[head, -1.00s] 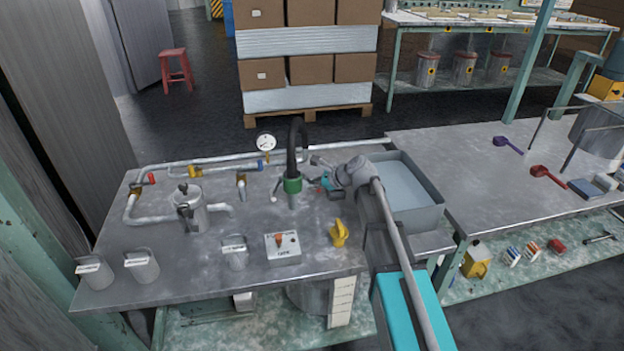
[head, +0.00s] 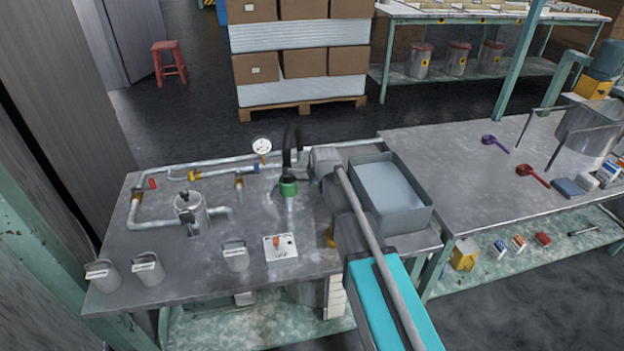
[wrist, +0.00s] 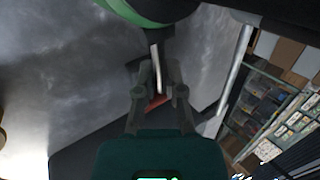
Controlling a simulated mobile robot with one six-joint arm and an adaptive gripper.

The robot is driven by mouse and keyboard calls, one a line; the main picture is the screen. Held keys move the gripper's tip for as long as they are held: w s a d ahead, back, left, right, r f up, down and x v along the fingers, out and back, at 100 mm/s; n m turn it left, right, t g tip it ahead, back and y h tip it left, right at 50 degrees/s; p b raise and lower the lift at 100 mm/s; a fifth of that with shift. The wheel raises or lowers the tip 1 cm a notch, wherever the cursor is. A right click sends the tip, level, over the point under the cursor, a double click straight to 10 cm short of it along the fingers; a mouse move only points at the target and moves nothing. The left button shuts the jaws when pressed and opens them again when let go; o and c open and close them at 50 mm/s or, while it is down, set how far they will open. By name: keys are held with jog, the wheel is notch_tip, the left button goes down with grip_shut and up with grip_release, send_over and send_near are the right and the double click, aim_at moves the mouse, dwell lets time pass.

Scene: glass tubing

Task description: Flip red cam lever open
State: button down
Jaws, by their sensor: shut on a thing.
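The green coupling (head: 288,188) sits at the lower end of a black hose (head: 292,145) on the steel bench. Its green rim (wrist: 135,10) shows at the top of the wrist view. A thin pale lever with a red end, which I take as the red cam lever (wrist: 157,97), comes down from the coupling between my fingers. My gripper (wrist: 158,76) is shut on this lever, close under the coupling. In the head view my arm covers the gripper and the lever, so the lever's exact angle there is hidden.
Pipework with a gauge (head: 261,146) runs along the back of the bench. A metal pot (head: 191,209), a switch box (head: 280,247) and several grey jugs stand on the left and front. A grey water basin (head: 392,196) is close on the right.

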jog(key=shift+r, duration=0.1)
dwell(0.3)
jog(key=c, duration=0.7)
grip_release()
jog(key=shift+f, duration=0.2)
